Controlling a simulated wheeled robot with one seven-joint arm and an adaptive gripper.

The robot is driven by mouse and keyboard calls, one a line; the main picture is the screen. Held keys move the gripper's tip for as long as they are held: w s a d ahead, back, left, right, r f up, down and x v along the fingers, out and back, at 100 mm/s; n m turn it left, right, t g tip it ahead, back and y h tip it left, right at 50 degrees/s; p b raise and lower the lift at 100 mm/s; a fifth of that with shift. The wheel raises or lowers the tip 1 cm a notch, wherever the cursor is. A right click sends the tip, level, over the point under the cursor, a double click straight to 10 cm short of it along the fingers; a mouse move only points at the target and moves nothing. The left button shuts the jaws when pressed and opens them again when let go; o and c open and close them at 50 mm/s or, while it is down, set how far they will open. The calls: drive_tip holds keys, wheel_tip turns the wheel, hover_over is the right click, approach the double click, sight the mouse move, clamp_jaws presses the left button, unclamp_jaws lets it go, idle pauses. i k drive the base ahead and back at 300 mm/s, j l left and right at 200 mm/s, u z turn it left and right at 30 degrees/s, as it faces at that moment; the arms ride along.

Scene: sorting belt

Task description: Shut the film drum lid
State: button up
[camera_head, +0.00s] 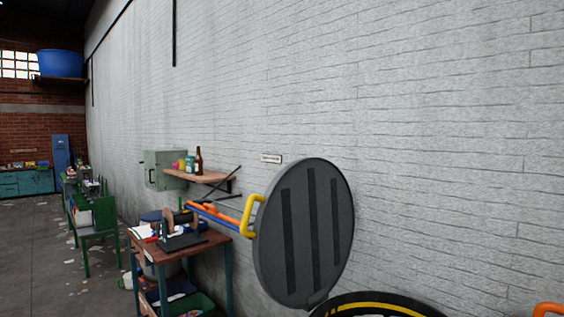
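The film drum lid (303,233) is a large dark grey disc with several darker ribs on its face. It stands open, almost upright, near the white brick wall. A yellow handle (247,215) sticks out from its left edge. Below it, the top of the drum (375,306) shows at the bottom edge as a dark round rim with a yellow band; the rest of the drum is cut off by the frame. The lid's lower edge meets the drum's rim near its left side. My gripper is not in view.
A worktable (216,243) with tools stands left of the lid. A wooden shelf (205,177) with bottles and a green wall box (163,169) are behind. An orange piece (549,309) shows at bottom right. Open floor (40,260) lies at left.

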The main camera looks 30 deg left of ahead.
sight(302, 235)
drive_tip(key=i+j, duration=0.1)
drive_tip(key=j, duration=0.35)
drive_tip(key=i+j, duration=0.1)
drive_tip(key=j, duration=0.4)
drive_tip(key=i+j, duration=0.1)
drive_tip(key=j, duration=0.35)
drive_tip(key=i+j, duration=0.1)
drive_tip(key=j, duration=0.35)
drive_tip(key=i+j, duration=0.1)
drive_tip(key=j, duration=0.4)
drive_tip(key=i+j, duration=0.1)
drive_tip(key=j, duration=0.35)
